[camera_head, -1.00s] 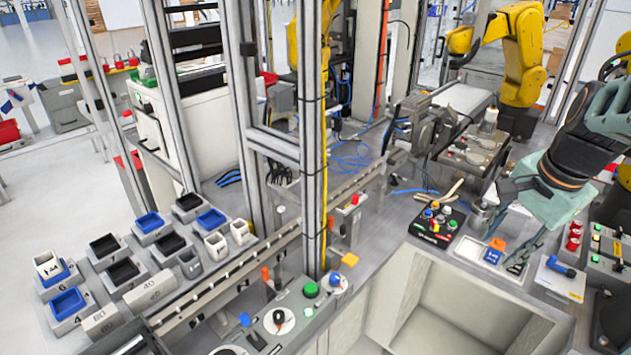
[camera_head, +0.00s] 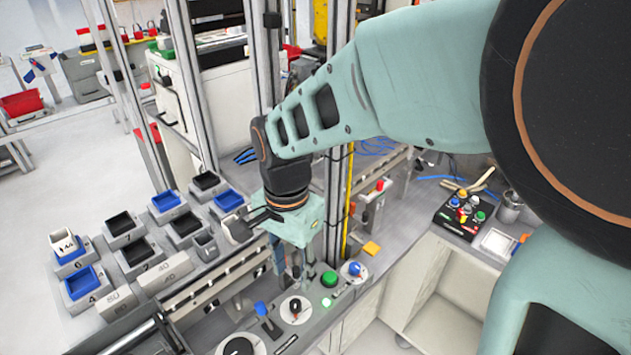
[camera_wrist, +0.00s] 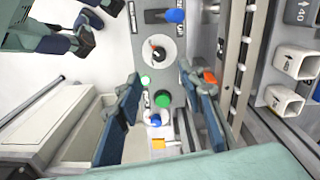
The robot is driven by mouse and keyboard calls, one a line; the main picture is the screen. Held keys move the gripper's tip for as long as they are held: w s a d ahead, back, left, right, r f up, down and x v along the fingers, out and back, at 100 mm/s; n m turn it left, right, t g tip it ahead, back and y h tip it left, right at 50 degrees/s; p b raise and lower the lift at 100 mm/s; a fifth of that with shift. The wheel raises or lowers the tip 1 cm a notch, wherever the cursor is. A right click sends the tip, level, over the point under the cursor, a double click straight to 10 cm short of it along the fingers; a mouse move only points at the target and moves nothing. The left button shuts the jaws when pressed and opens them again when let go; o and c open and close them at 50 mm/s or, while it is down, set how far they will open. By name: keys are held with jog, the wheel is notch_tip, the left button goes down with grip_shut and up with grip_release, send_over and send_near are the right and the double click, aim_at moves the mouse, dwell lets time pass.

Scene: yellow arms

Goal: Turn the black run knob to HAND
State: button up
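A black knob (camera_head: 295,306) sits on a round white plate on the grey control panel at the bottom of the head view. It also shows in the wrist view (camera_wrist: 157,53), with a small red mark beside it. Its lettering is too small to read. A second dark round knob (camera_head: 238,347) is at the bottom edge of the head view, so I cannot tell surely which is the run knob. My gripper (camera_head: 295,271) points down above the panel, apart from the black knob.
The panel also carries a green button (camera_head: 329,279), a blue knob (camera_head: 355,268) and a blue-topped lever (camera_head: 261,309). An upright metal post (camera_head: 335,190) stands close behind my gripper. Grey bins (camera_head: 122,230) stand to the left. A cabinet opening (camera_head: 440,290) is at right.

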aim_at(296, 302)
notch_tip(296, 302, down, 10)
jog(key=shift+f, duration=0.15)
dwell(0.3)
jog(key=shift+c, duration=0.2)
grip_shut()
